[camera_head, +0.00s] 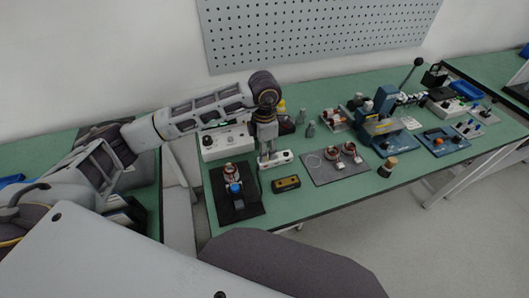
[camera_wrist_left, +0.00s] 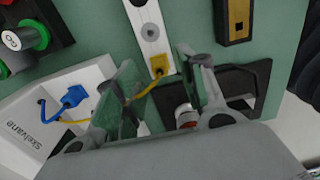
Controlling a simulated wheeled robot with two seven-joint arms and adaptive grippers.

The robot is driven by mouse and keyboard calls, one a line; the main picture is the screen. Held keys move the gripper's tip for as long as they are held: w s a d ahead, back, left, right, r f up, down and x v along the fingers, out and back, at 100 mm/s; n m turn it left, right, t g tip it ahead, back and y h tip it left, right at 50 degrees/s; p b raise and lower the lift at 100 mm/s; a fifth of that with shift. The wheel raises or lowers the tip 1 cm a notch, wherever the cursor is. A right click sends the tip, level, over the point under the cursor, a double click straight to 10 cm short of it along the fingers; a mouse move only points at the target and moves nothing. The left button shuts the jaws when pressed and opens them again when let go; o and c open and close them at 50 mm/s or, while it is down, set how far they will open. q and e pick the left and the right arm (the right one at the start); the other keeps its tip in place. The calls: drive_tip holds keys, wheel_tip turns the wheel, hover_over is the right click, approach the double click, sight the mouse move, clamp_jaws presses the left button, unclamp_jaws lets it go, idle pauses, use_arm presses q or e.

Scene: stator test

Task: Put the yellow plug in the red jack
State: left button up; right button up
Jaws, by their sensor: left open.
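The yellow plug (camera_wrist_left: 159,65) sits at the near end of a narrow white strip (camera_wrist_left: 151,32) in the left wrist view, with a yellow cable curving off to the left. My left gripper (camera_wrist_left: 158,62) is open, its two fingers on either side of the plug in the picture; I cannot tell whether they touch it. In the head view this gripper (camera_head: 267,153) points down over the white strip (camera_head: 281,158). My right gripper is not in view.
A blue plug (camera_wrist_left: 73,96) sits in a white box (camera_wrist_left: 38,122) left of the gripper. A black-and-yellow block (camera_head: 286,184), a black mat (camera_head: 245,208) and a grey mat (camera_head: 322,178) lie nearby on the green bench.

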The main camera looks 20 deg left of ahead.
use_arm(q)
drive_tip(key=shift+r, duration=2.85)
